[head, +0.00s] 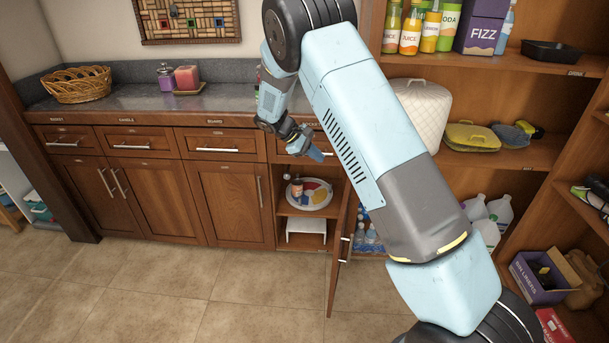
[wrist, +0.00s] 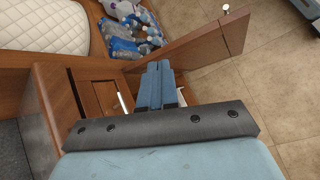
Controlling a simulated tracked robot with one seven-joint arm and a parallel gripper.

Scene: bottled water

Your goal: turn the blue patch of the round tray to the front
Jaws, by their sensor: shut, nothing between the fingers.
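The round tray (head: 309,207) lies in the open cabinet, on its upper shelf, in the head view. It has a pale rim and coloured patches, with blue, yellow and red among them; the blue seems towards the back, but the patches are small. A small bottle (head: 297,188) with an orange-red body stands on its left part. My gripper (head: 316,155) is above and in front of the cabinet opening, apart from the tray, pointing down to the right. Its blue fingers are together and empty in the wrist view (wrist: 160,84). The tray cannot be made out there.
The open cabinet door (head: 343,240) stands out to the right of the opening; it also shows in the wrist view (wrist: 195,45). A white stand (head: 306,226) is below the tray. Water bottles (wrist: 135,25) lie beyond the door. The counter (head: 130,98) is above.

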